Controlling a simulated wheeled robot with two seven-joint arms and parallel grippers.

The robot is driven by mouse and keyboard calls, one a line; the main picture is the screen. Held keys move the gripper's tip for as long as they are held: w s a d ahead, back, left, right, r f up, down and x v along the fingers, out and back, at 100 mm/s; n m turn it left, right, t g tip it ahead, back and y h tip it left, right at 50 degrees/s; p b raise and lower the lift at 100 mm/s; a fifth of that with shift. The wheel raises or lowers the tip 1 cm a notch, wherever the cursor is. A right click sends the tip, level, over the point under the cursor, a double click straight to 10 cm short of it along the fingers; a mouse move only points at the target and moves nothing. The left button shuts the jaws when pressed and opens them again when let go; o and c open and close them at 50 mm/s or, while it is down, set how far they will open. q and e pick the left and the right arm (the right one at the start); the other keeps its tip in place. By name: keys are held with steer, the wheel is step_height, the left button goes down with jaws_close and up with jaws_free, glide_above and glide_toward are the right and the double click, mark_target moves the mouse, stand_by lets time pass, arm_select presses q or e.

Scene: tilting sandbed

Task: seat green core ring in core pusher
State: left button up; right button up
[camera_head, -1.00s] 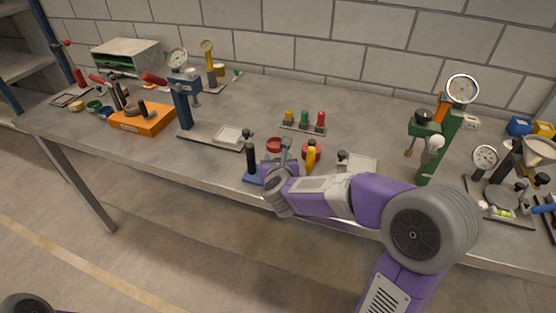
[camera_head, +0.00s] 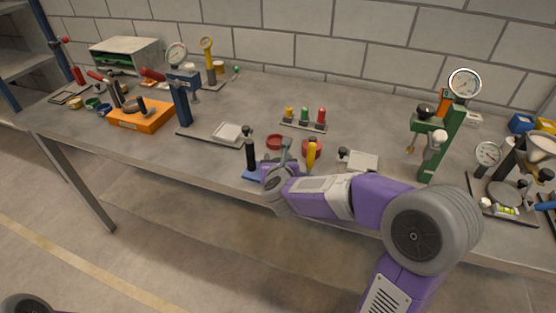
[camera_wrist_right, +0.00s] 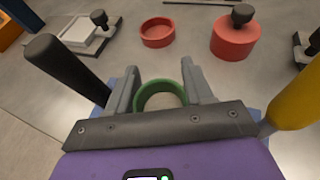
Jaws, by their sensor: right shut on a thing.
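The green core ring (camera_wrist_right: 148,92) is between the two grey fingers of my right gripper (camera_wrist_right: 160,86) in the wrist view. The fingers are shut on it and its opening faces up. In the head view my right gripper (camera_head: 280,163) is at the table's front edge and hides the ring. Just below it is a blue base (camera_head: 251,175) with an upright black handle (camera_head: 250,155), which I take to be the core pusher. The black handle (camera_wrist_right: 66,65) also shows left of the ring in the wrist view. Whether the ring touches the base is hidden. My left gripper is out of view.
A yellow handle (camera_wrist_right: 298,98) stands close to the right of my gripper. A red ring (camera_wrist_right: 157,34) and a red knobbed weight (camera_wrist_right: 235,38) lie behind it. A flat white-topped plate (camera_head: 228,132) is to the left. The table behind the red pieces has free room.

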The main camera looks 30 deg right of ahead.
steer(key=shift+f, duration=0.2)
stand_by(0.3)
steer(key=o, duration=1.1)
steer(key=p+v, duration=0.1)
steer(key=v, duration=0.6)
steer(key=shift+s+a+r, duration=0.15)
steer(key=shift+s, duration=0.1)
